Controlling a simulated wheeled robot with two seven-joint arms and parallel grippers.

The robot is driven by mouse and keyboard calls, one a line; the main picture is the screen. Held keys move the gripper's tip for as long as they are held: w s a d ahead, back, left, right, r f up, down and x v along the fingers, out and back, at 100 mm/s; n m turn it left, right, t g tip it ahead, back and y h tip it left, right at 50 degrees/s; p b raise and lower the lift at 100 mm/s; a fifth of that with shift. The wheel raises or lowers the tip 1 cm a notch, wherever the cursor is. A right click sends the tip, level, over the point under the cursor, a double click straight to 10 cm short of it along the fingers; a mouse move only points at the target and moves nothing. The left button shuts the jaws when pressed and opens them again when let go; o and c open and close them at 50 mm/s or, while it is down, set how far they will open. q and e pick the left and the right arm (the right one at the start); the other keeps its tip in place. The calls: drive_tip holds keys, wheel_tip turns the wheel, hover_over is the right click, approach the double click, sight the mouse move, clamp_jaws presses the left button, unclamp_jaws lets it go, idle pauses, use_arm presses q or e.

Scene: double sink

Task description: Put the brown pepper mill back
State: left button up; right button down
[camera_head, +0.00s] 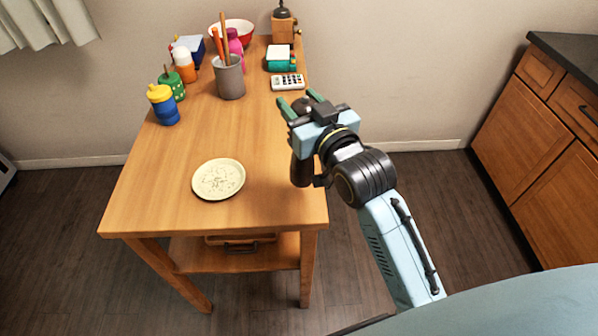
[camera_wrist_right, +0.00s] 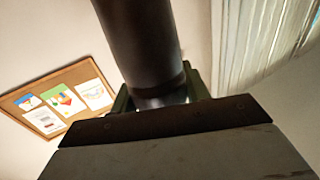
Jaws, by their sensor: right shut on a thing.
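The brown pepper mill (camera_head: 301,170) is a dark, upright-looking cylinder at the right edge of the wooden table. My right gripper (camera_head: 299,100) is shut on it, with green fingers around its upper part. The gripper and wrist hide much of the mill in the head view. I cannot tell whether its base touches the table. In the right wrist view the mill (camera_wrist_right: 140,45) is a large dark cylinder between the fingers. My left gripper is not in view.
A pale speckled plate (camera_head: 218,179) lies on the wooden table (camera_head: 150,200). A blue-yellow bottle (camera_head: 163,104), grey utensil cup (camera_head: 229,78), calculator (camera_head: 288,82) and wooden grinder (camera_head: 283,25) stand farther back. The table's middle is clear.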

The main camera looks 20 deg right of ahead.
drive_tip(key=w+a+r+n+y, duration=0.2)
drive_tip(key=w+r, duration=0.2)
drive_tip(key=w, duration=0.3)
wheel_tip(320, 180, down, 10)
drive_tip(key=shift+s+g, duration=0.2)
drive_tip(key=shift+g, duration=0.1)
drive_tip(key=shift+f, duration=0.1)
drive_tip(key=c, duration=0.7)
unclamp_jaws()
drive_tip(key=shift+f, duration=0.1)
drive_tip(key=v, duration=1.2)
